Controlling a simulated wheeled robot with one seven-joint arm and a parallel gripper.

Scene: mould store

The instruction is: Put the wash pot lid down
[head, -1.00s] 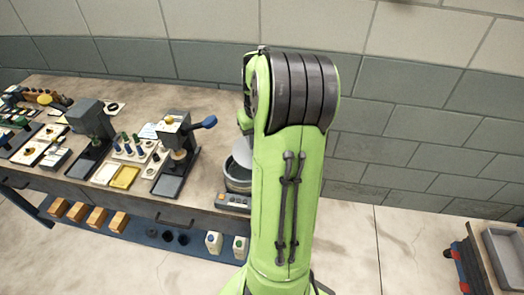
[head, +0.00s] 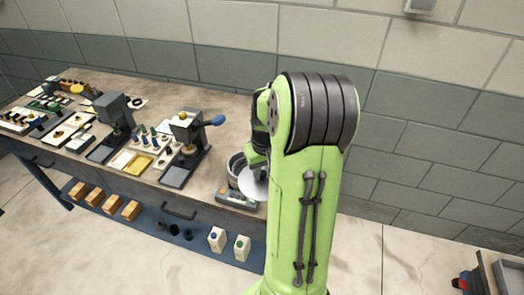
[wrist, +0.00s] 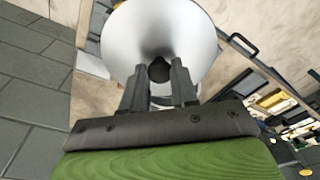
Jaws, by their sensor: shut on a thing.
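The wash pot lid (wrist: 160,28) is a pale metal disc with a dark knob (wrist: 159,69), and it fills the upper middle of the wrist view. My gripper (wrist: 160,80) is shut on the lid's knob. In the head view the lid (head: 252,183) shows as a light grey disc, partly hidden by my arm. The wash pot (head: 236,165) is a round metal vessel on a grey base with buttons at the bench's right end. The lid is tilted and appears in front of the pot, not seated on it. My arm hides part of the pot.
The workbench (head: 222,128) holds two dark presses, the nearer with a blue-knobbed lever (head: 214,121). Trays with small parts lie further left. A blue lower shelf (head: 152,227) carries wooden blocks and white bottles. Bare bench top lies behind the pot.

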